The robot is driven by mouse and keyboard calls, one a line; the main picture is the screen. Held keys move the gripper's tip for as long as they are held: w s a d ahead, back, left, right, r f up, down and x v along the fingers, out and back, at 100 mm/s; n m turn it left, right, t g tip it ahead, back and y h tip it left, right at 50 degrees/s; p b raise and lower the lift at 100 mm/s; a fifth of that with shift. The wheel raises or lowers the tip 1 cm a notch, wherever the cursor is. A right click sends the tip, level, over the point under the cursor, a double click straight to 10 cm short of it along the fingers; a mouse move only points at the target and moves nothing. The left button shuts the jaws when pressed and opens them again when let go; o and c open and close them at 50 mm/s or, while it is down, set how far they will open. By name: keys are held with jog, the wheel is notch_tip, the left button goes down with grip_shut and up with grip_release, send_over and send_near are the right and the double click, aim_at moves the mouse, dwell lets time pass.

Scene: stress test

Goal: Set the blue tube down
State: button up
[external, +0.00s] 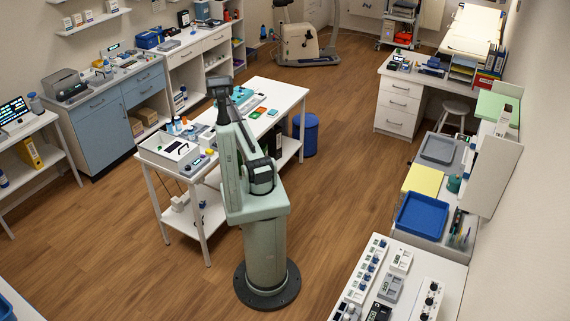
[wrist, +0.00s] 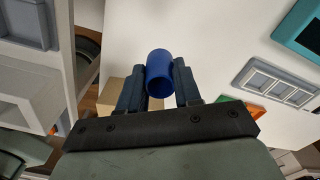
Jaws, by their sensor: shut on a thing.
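The blue tube (wrist: 160,66) sits between the two dark fingers of my gripper (wrist: 160,84) in the wrist view. In the external view my arm reaches over the white table (external: 286,92), and the gripper and held tube cannot be made out clearly there.
In the wrist view, a grey compartment tray (wrist: 278,82), a teal-framed item (wrist: 302,32) and an orange-green item (wrist: 243,106) lie at right. A tan box (wrist: 118,99) is near the left finger. A white tray (wrist: 35,95) is at left. Bare tabletop shows above the tube.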

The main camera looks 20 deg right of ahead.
jog(key=shift+w+n, duration=0.55)
jog(key=shift+n, duration=0.25)
jog(key=shift+a+n, duration=0.1)
jog(key=shift+n, duration=0.5)
jog(key=shift+f, duration=5)
jog(key=shift+f, duration=0.1)
jog(key=o, duration=1)
notch_tip(320, 180, up, 12)
jog(key=shift+r, duration=0.15)
